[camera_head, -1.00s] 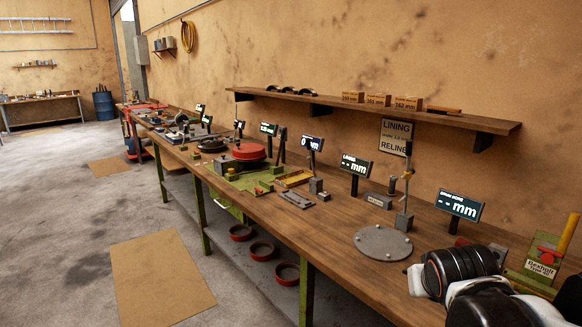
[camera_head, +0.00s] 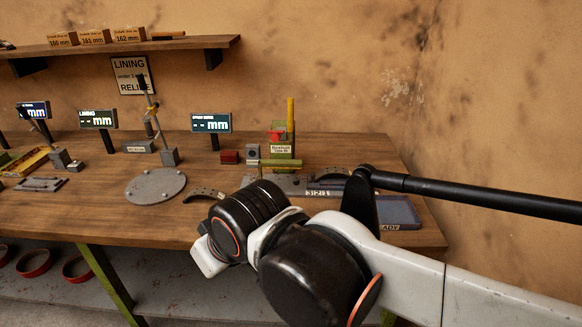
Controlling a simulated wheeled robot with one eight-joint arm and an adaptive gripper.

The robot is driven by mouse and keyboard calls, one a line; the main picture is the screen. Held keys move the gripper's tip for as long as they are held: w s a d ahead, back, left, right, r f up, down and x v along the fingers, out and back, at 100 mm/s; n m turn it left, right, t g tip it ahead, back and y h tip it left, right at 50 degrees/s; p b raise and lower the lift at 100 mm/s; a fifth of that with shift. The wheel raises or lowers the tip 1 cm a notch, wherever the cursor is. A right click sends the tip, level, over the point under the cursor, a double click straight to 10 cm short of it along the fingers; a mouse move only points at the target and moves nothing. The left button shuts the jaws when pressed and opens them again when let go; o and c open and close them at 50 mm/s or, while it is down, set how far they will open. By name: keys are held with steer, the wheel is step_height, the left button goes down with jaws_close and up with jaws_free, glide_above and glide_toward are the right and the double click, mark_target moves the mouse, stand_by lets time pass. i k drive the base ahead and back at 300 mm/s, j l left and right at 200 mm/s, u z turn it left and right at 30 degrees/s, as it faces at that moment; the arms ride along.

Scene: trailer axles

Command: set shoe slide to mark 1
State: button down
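The shoe grinder fixture stands at the right of the bench in the head view. It has a green labelled block (camera_head: 281,155), a red part (camera_head: 277,136) and an upright yellow lever (camera_head: 290,115). Its grey base (camera_head: 290,186) carries a small plate marked 3 2 1 (camera_head: 317,193). A dark curved piece (camera_head: 330,181) is at the base's right part. Which mark the slide stands at is too small to tell. My white and black arm links cross in front and partly hide the base's front. I cannot make out my gripper's fingers.
A dark curved shoe (camera_head: 205,194) lies left of my arm, beside a round grey plate (camera_head: 156,186). A dark pad reading READY (camera_head: 396,211) lies at the bench's right end. A display (camera_head: 211,123) stands behind. The wall is close behind and at the right.

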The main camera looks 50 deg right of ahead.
mark_target(326, 183)
steer(key=z, duration=1.65)
steer(key=i+l, duration=0.8)
